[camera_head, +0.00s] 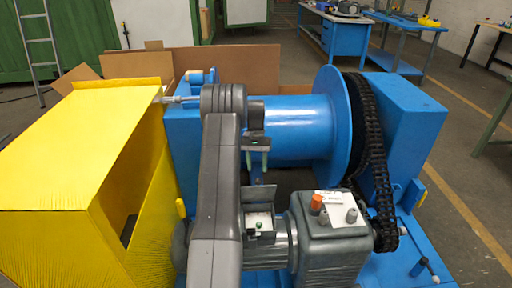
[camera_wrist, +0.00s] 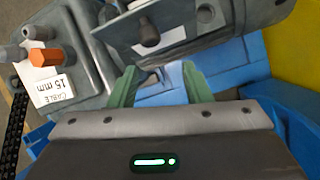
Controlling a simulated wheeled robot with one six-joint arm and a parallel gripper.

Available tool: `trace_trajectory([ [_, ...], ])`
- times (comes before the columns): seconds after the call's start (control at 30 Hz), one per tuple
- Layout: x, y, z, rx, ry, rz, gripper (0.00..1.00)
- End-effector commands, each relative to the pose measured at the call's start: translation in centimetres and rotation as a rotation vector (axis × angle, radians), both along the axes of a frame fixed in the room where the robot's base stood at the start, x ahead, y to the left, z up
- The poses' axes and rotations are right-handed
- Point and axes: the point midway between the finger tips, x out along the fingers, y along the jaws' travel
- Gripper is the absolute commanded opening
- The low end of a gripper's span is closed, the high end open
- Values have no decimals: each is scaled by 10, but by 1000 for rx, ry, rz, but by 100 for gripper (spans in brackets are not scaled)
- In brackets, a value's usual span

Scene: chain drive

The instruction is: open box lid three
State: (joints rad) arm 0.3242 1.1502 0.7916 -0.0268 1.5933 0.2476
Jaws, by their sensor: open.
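A small grey box (camera_head: 262,226) sits on the motor, below my gripper in the head view. Its pale inside with a green part shows, and a dark grey panel (camera_head: 258,194) stands at its back edge, apparently its lid, raised. No number is legible on it. A grey housing (camera_wrist: 200,22) with a dark round knob fills the top of the wrist view; I cannot tell whether it is the same box. My gripper (camera_head: 257,168) has green fingers, pointing down above the box. In the wrist view my gripper (camera_wrist: 160,80) is open, with nothing between its fingertips.
The grey gearbox (camera_head: 332,245) with an orange cap and a paper label stands just right. A blue drum (camera_head: 295,128) and black chain (camera_head: 376,165) lie behind and right. A yellow cover (camera_head: 75,150) stands left. Blue workbenches (camera_head: 352,42) are far back.

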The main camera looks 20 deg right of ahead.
Motion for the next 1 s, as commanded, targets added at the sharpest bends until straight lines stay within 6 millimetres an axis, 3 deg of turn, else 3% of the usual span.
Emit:
trace_trajectory([
  [0.2,21,-5,50,-1,-5,1,44],
  [0.4,33,-7,77,-1,-2,1,44],
  [0.87,37,-8,89,1,0,2,44],
  [1.0,37,-8,89,0,0,1,21],
])
